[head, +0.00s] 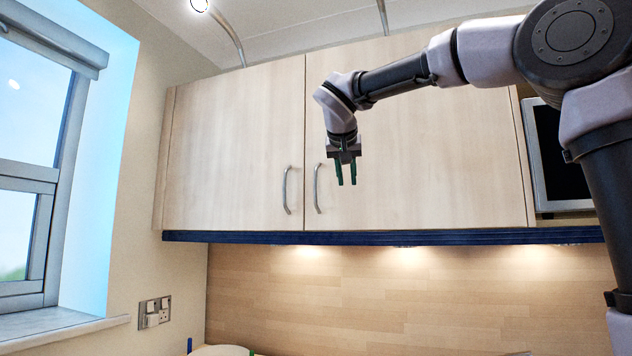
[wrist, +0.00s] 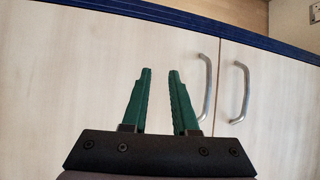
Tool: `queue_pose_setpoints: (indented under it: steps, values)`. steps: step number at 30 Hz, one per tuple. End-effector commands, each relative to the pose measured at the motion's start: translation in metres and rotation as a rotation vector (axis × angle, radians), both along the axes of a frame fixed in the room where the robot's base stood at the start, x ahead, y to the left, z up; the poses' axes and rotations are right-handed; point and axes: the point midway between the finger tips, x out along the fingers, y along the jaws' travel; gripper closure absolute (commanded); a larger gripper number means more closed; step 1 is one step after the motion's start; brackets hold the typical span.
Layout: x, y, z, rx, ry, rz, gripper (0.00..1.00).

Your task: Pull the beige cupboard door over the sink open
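Two beige cupboard doors hang side by side on the wall, the left door (head: 235,140) and the right door (head: 440,150), both shut. The left door's curved metal handle (head: 287,190) and the right door's handle (head: 318,188) stand close together at the seam. My gripper (head: 346,184) points down in front of the right door, to the right of its handle, open and empty. In the wrist view, my gripper's green fingers (wrist: 160,88) are apart, with the right door's handle (wrist: 207,85) beside them and the left door's handle (wrist: 240,92) farther right. The sink is not visible.
A dark blue strip (head: 400,237) runs under the cupboard. A window (head: 35,170) is on the left wall, with sockets (head: 155,311) below right. A dark-fronted appliance (head: 560,160) sits right of the doors. The space before the left door is clear.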

Motion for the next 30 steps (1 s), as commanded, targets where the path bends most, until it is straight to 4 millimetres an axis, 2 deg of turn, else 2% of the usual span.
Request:
queue_pose_setpoints:
  steps: [1, 3, 6, 8, 14, 24, 30]
  values:
    - [0.005, 0.031, 0.012, -0.001, -0.045, 0.009, 0.73]
    - [0.008, 0.059, 0.028, 0.002, -0.105, 0.008, 0.73]
    - [0.009, 0.086, 0.044, 0.012, -0.165, 0.004, 0.73]
    - [0.009, 0.094, 0.049, 0.015, -0.184, 0.002, 0.73]
    - [0.024, 0.097, 0.046, 0.017, -0.197, -0.002, 0.73]
    - [0.082, 0.091, 0.021, 0.015, -0.194, -0.002, 0.73]
    - [0.103, 0.089, 0.013, 0.017, -0.196, -0.001, 0.73]
